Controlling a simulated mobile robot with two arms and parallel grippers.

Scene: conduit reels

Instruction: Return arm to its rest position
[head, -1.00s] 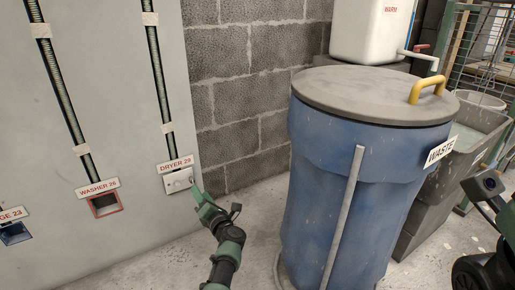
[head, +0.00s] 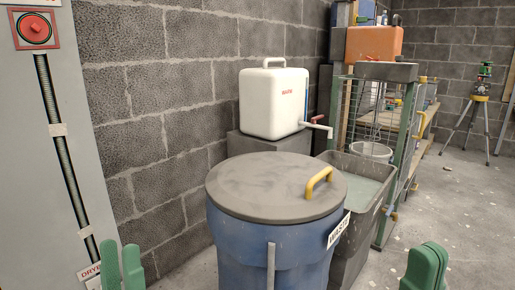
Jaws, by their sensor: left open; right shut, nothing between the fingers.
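My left gripper (head: 121,262) shows at the lower left of the head view, its two green fingers pointing up with a gap between them. It is open and empty. It appears in front of the grey panel (head: 30,130), just right of the partly cut-off dryer label (head: 88,271). My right gripper (head: 425,267) shows at the bottom right, its green fingers together and pointing up. It is shut with nothing visible in it. The rest of both arms is out of the frame.
A blue waste bin (head: 235,240) with a grey lid and yellow handle stands between my grippers. Behind it are a white water container (head: 272,105), a grey sink (head: 350,175) and a green-framed rack (head: 400,150).

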